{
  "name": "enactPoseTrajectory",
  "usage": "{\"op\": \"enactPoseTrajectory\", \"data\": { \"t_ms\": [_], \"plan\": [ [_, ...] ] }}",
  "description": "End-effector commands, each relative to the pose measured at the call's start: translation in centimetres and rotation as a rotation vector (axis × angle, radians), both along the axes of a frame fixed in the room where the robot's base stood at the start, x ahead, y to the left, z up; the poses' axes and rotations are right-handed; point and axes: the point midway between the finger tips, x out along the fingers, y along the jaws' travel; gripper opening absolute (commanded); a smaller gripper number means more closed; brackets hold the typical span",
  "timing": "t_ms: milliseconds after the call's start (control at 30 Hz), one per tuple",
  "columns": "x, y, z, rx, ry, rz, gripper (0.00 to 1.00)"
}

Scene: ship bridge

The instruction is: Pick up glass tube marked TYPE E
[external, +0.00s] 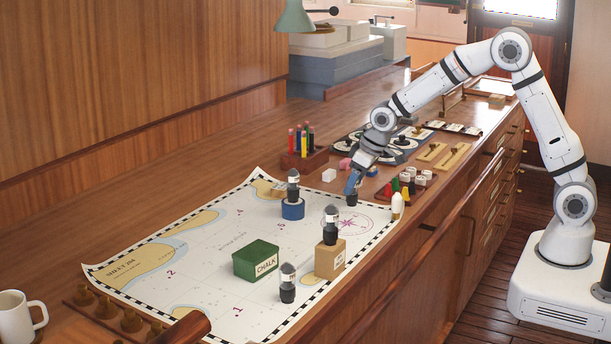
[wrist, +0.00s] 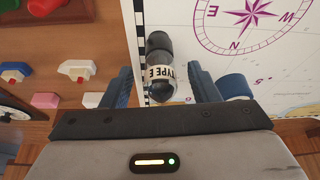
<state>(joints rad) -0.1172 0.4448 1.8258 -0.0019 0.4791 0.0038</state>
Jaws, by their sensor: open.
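The glass tube marked TYPE E (wrist: 160,72) shows in the wrist view, with a dark cap, a white label and a dark end. It is between the two blue fingers of my open gripper (wrist: 162,84), apart from both. In the external view my gripper (external: 354,184) points down over the chart's far right part, with a dark end of a tube (external: 352,200) just below it. Most of that tube is hidden by the fingers.
A green CHALK box (external: 256,261) stands mid-chart. A pencil rack (external: 304,158) and a white mug (external: 18,318) are farther left.

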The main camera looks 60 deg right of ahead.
Motion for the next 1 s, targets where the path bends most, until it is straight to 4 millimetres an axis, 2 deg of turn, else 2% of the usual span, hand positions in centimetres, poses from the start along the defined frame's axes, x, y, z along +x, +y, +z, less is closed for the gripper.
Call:
{"op": "enactPoseTrajectory", "data": {
  "t_ms": [133,367,900,1000],
  "plan": [
    [0.48,0.06,-1.20,0.000,0.001,0.000,0.55],
    [0.54,0.06,-1.35,0.000,-0.001,0.000,0.55],
    [0.53,0.06,-1.32,0.000,-0.001,0.000,0.12],
    [0.54,0.06,-1.31,0.000,-0.001,0.000,0.07]
  ]
}}
